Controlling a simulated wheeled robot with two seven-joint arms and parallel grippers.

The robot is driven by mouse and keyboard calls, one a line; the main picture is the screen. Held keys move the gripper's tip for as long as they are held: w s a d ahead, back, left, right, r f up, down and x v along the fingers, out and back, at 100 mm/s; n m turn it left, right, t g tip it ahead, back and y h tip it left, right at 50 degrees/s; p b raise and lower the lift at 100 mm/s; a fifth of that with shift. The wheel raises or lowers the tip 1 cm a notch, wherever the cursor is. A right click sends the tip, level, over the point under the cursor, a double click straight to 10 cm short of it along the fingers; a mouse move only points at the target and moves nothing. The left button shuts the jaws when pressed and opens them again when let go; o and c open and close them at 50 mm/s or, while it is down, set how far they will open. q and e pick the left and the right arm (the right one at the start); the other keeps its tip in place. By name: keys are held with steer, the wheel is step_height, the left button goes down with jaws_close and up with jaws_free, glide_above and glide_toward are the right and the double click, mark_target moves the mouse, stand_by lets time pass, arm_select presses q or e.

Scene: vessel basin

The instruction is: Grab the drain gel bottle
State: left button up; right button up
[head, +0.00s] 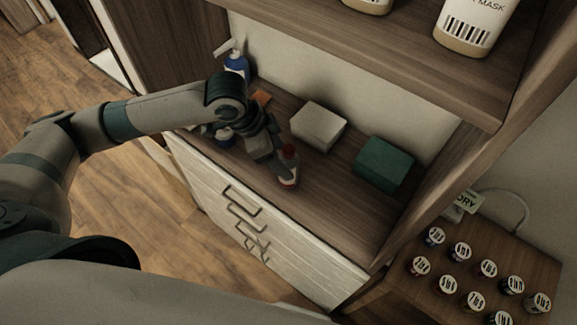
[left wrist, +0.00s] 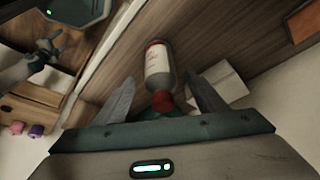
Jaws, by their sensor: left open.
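The drain gel bottle, as I take it, has a red cap and a pale body with a red label (head: 288,173); its print is too small to read. It stands on the wooden shelf near the front edge. In the left wrist view the bottle (left wrist: 158,65) lies between the two spread fingers, cap towards the palm. My left gripper (left wrist: 160,80) is open around the cap end, with a gap visible on each side. What seems to be my right gripper (left wrist: 45,55) shows small at the left wrist view's left.
A white box (head: 318,127) and a green box (head: 384,164) stand behind the bottle. A blue pump bottle (head: 237,64) stands at the back left. An upper shelf (head: 400,50) overhangs. Several small jars (head: 460,252) stand on a side table. The shelf's front right is clear.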

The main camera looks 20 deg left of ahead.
arm_select(q)
steer(key=shift+w+d+f+p, duration=0.1)
steer(key=shift+d+f+p, duration=0.15)
steer(key=shift+f+p, duration=0.4)
steer(key=p+x, duration=0.1)
steer(key=x, duration=0.1)
steer(key=shift+w+d+f+p, duration=0.15)
steer(key=shift+w+f+p, duration=0.05)
steer(key=shift+f+p, duration=0.15)
steer(key=shift+d+f, duration=0.1)
steer(key=shift+f, duration=0.4)
steer(key=shift+w, duration=0.1)
steer(key=c, duration=1.3)
